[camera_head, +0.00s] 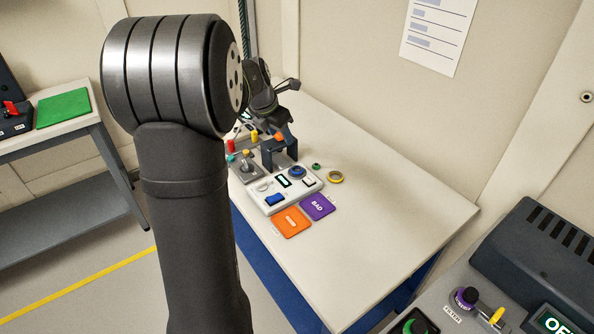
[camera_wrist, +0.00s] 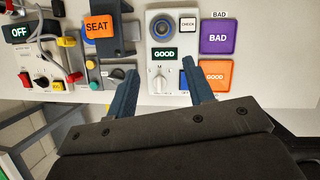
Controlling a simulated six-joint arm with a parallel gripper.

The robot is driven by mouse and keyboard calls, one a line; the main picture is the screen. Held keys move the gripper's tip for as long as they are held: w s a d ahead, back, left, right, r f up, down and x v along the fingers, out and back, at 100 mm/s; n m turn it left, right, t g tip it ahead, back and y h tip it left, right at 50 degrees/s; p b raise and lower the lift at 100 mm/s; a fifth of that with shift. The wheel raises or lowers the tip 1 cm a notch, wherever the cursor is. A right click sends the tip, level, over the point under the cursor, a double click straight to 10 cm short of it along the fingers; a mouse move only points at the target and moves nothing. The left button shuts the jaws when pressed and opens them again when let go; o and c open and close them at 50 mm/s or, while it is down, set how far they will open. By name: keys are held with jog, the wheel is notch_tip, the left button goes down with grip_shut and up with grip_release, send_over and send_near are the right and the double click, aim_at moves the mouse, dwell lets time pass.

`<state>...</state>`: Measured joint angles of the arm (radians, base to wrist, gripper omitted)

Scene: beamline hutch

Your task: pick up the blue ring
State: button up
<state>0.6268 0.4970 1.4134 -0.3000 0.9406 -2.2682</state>
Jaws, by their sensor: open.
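A blue ring (camera_head: 297,172) sits on the white test panel (camera_head: 285,193), around or over a grey round part. It also shows in the wrist view (camera_wrist: 160,25), near the top of the panel. My gripper (camera_wrist: 160,63) is open, with nothing between its dark blue fingers. In the wrist view, the fingertips are below the ring, over the panel's lower part by the GOOD display (camera_wrist: 164,54) and a white knob.
A dark bracket with an orange SEAT sign (camera_wrist: 98,26) stands beside the panel. An orange mat (camera_head: 291,222) and a purple BAD mat (camera_head: 318,206) lie near it. A yellow ring (camera_head: 335,177) and a small green ring (camera_head: 316,165) lie on the table. The table's right side is clear.

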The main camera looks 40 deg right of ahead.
send_near(296, 169)
jog(key=shift+w+d+f+n, duration=0.2)
jog(key=shift+d+f, duration=0.1)
jog(key=shift+f, duration=0.3)
jog(key=shift+w+d+f+n, duration=0.15)
jog(key=shift+d+f, duration=0.15)
jog(key=shift+f, duration=0.3)
jog(key=shift+s+x, duration=0.15)
jog(key=shift+x, duration=1.15)
jog(key=shift+s+x, duration=0.1)
jog(key=shift+x, duration=1.2)
jog(key=shift+a+f, duration=0.1)
jog(key=c, duration=0.7)
